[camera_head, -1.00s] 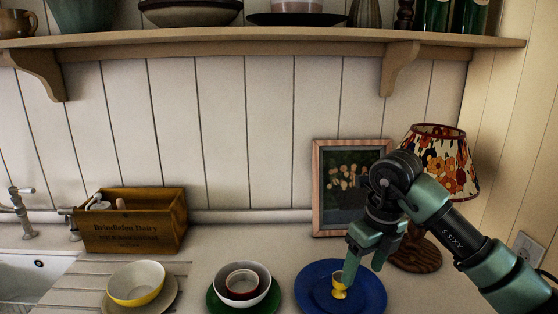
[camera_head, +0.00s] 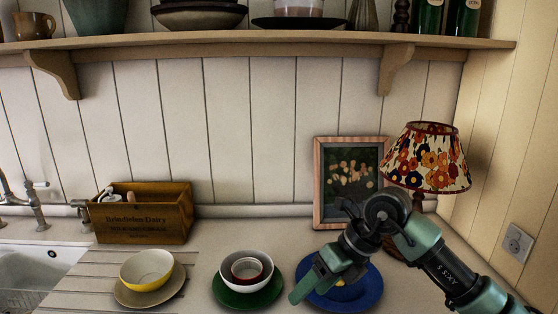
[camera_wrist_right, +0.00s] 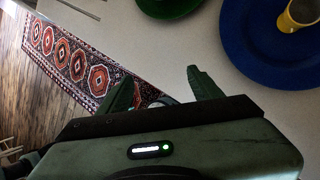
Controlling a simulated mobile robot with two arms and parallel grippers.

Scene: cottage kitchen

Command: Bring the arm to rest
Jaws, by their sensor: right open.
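My right gripper (camera_head: 306,284) is in front of the blue plate (camera_head: 367,293) in the head view and partly covers it. In the right wrist view its two fingers (camera_wrist_right: 163,88) stand apart with nothing between them, near the counter's front edge. A yellow egg cup (camera_wrist_right: 299,14) stands on the blue plate in the wrist view; in the head view it is mostly hidden behind my gripper. My left gripper is not in view.
Nested bowls (camera_head: 247,269) sit on a green plate (camera_head: 248,301), left of my gripper. A yellow bowl (camera_head: 147,270) on a saucer, a wooden crate (camera_head: 145,218), a framed picture (camera_head: 350,180) and a lamp (camera_head: 428,160) stand around. A patterned rug (camera_wrist_right: 75,62) lies on the floor.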

